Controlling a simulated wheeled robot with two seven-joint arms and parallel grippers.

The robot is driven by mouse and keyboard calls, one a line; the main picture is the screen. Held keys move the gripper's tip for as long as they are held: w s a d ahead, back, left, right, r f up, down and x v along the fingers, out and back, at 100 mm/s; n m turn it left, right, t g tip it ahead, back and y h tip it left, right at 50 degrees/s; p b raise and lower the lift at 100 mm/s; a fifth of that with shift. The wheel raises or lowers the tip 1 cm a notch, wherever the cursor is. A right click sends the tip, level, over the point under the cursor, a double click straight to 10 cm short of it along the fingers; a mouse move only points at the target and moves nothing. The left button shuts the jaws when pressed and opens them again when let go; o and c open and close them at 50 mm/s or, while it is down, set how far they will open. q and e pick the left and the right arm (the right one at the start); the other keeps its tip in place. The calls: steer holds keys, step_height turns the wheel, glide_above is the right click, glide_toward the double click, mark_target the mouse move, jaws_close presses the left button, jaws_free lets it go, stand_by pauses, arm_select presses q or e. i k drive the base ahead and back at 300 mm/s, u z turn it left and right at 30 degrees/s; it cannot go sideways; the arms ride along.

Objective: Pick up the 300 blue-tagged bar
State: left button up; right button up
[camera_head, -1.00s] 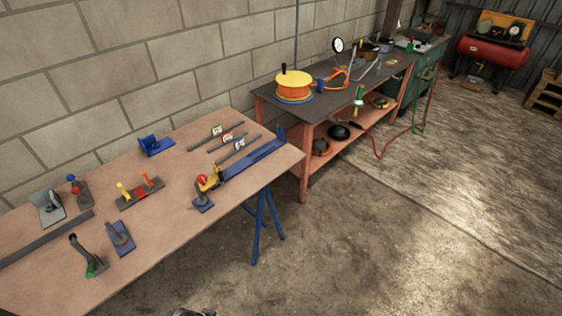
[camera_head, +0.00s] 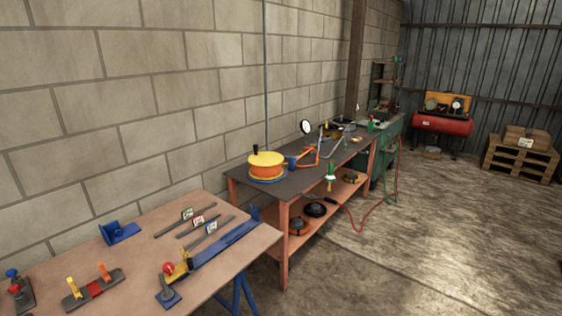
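Three short dark bars with small upright tags lie side by side on the wooden workbench (camera_head: 130,270) at the lower left. The nearest bar (camera_head: 226,222) carries a tag with blue on it (camera_head: 211,227); the number on it is too small to read. The middle bar (camera_head: 183,230) has a red-edged tag (camera_head: 198,222). The farthest bar (camera_head: 168,228) has a tag that looks greenish (camera_head: 187,214). Neither of my grippers is in view.
A long blue straightedge-like tool (camera_head: 225,243) with a yellow-and-red fixture (camera_head: 176,268) lies just in front of the bars. A blue bracket (camera_head: 119,232) stands behind left. Open concrete floor (camera_head: 400,250) lies right.

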mark_target(212, 227)
steer(key=z, duration=0.5)
steer(key=k, duration=1.2)
steer(key=z, duration=0.7)
steer(key=i, duration=1.9)
steer(key=u, duration=0.25)
steer(key=i, duration=2.05)
steer(key=u, duration=0.9)
steer(key=i, duration=0.95)
steer(key=u, duration=1.85)
steer(key=i, duration=0.85)
steer(key=u, duration=0.7)
